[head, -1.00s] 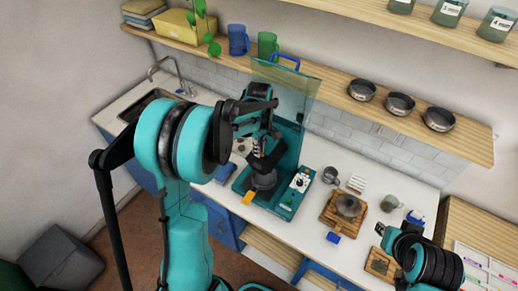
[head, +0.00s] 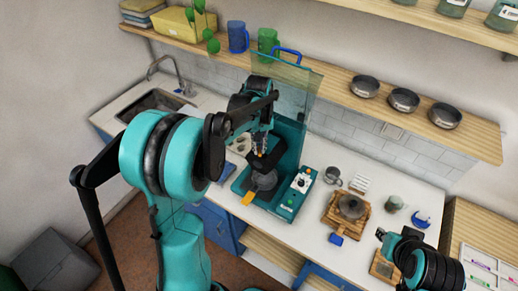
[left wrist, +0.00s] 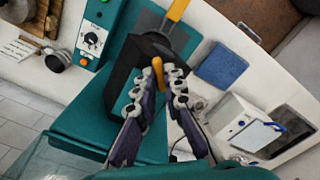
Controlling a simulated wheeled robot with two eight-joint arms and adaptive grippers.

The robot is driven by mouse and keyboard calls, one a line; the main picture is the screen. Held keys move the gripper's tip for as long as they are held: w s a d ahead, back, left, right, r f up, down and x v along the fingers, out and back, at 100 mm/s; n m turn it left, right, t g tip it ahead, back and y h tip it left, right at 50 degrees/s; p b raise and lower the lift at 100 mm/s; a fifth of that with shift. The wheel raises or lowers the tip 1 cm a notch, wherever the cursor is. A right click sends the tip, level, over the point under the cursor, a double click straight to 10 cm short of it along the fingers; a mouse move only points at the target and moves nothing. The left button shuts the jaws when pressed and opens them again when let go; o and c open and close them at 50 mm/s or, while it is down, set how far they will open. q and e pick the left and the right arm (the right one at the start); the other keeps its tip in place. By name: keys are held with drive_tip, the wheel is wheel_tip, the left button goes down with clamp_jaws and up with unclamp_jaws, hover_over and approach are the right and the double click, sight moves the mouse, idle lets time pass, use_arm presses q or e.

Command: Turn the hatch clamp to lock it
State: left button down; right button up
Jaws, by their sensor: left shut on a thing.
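A teal machine (head: 284,200) with a black frame (head: 268,160) stands on the counter. The hatch clamp appears to be the small orange piece (left wrist: 158,75) at the black frame in the left wrist view. My left gripper (left wrist: 166,80) is shut on this orange clamp, its fingers on either side of it. In the head view my left gripper (head: 261,146) is over the black frame, and my own arm covers part of the machine's left side. My right gripper (head: 380,234) is low at the right, away from the machine; its finger opening is too small to judge.
A clear panel (head: 285,85) with a blue handle rises behind the machine, close to my left arm. An orange handle (head: 247,198) sticks out at the front. A wooden board (head: 333,217), a metal cup (head: 332,174) and a sink (head: 152,104) are on the counter.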

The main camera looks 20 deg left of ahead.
sight(259, 150)
use_arm(q)
drive_tip(key=m+b, duration=0.1)
drive_tip(key=m, duration=0.3)
drive_tip(key=shift+m, duration=0.3)
drive_tip(key=shift+m+b, duration=0.45)
drive_tip(key=shift+m, duration=1.45)
drive_tip(key=shift+r, duration=0.1)
drive_tip(key=c, duration=1.6)
unclamp_jaws()
wheel_tip(259, 150, up, 12)
